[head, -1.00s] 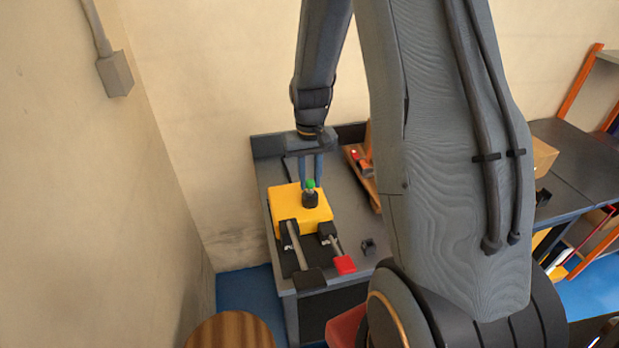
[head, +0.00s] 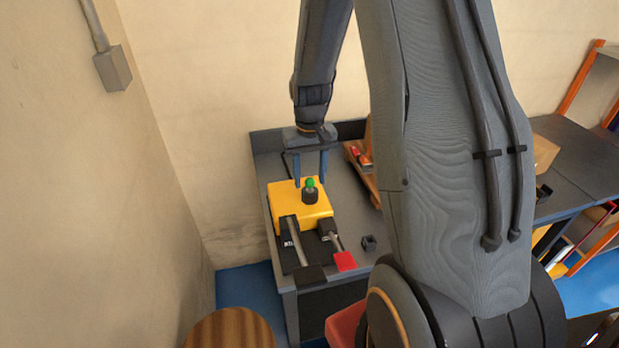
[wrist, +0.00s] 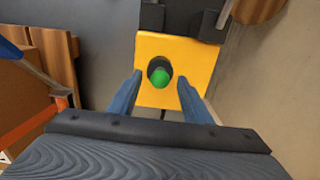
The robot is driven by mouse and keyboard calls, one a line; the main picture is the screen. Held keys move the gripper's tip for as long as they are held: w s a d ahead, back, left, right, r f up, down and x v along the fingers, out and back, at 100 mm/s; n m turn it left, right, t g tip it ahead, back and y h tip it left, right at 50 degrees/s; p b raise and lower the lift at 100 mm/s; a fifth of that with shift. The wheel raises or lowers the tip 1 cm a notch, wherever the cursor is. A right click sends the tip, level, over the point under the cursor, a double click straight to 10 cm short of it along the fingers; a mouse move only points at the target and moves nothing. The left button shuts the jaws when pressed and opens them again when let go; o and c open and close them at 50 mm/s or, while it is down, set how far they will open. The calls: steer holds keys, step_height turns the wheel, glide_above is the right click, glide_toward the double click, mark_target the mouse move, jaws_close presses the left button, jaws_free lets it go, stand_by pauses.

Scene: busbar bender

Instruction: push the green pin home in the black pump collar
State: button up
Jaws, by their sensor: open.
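The green pin (head: 310,183) stands upright in the black pump collar (head: 310,196) on top of the yellow machine body (head: 283,211). Its green head shows above the collar. In the wrist view the green pin (wrist: 160,78) sits inside the dark ring of the collar (wrist: 152,66). My gripper (head: 310,182) is open, its two blue-grey fingers pointing down at the collar from behind. In the wrist view the fingertips (wrist: 160,74) lie apart on the left and right of the pin, with nothing between them touching. How deep the pin sits is hard to tell.
A long lever (head: 299,247) and a red-ended handle (head: 344,260) reach forward from the machine. A small black block (head: 369,243) lies on the grey bench (head: 345,218). A wooden tray (head: 364,178) stands right of the gripper. A wall is close on the left.

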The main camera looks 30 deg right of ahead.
steer(key=shift+r+b, duration=1.1)
steer(key=shift+r, duration=2.5)
